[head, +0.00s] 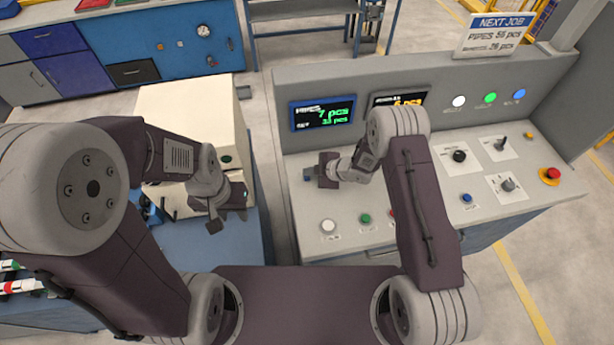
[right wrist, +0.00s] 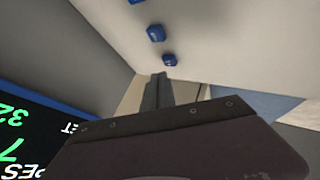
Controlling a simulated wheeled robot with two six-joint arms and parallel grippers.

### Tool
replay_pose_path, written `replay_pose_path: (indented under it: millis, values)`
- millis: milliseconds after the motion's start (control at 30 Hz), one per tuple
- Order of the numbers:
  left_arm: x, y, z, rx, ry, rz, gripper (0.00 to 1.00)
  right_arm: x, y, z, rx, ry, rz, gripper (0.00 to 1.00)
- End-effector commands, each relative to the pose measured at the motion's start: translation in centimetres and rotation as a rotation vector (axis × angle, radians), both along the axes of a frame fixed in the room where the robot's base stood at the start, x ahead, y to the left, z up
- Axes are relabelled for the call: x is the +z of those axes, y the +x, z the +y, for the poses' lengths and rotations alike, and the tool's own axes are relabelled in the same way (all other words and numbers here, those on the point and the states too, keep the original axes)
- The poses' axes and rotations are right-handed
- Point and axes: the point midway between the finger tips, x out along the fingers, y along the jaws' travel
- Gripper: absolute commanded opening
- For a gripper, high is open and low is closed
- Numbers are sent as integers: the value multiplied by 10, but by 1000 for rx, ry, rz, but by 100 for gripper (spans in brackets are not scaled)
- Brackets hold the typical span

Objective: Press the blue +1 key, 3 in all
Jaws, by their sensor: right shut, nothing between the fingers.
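A small blue key (head: 308,175) shows on the grey console top, just left of my right gripper (head: 319,172) in the head view. Several blue keys show in the right wrist view, one in the middle (right wrist: 155,33) and one nearer my fingertips (right wrist: 168,59). My right gripper (right wrist: 158,82) is shut and empty, pointing towards the keys. I cannot tell whether it touches one. The left display (head: 322,114) reads 7 pcs in large green digits, with a smaller line below. My left gripper (head: 228,208) hangs beside the cream box; its jaw state is unclear.
A sign (head: 495,33) headed NEXT JOB stands at the back right. A second display (head: 398,98) is partly hidden by my right arm. White (head: 328,226) and green (head: 365,218) buttons line the console front. A red emergency button (head: 550,174) sits far right. A cream box (head: 190,105) stands left.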

Motion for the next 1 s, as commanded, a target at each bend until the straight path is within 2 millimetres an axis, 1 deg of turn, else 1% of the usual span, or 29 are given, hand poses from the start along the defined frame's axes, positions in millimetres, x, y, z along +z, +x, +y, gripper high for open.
replay_pose_path:
  millis: [133,233,700,1000]
  values:
    - [0,0,0,0,0,0,36,0,0,0,0,0,0,0]
    - [3,0,0,0,0,0,36,4,0,0,0,0,0,0]
    - [39,0,0,0,0,0,36,50,0,0,0,0,-1,0]
    - [38,0,0,0,0,0,36,50,0,0,0,0,0,0]
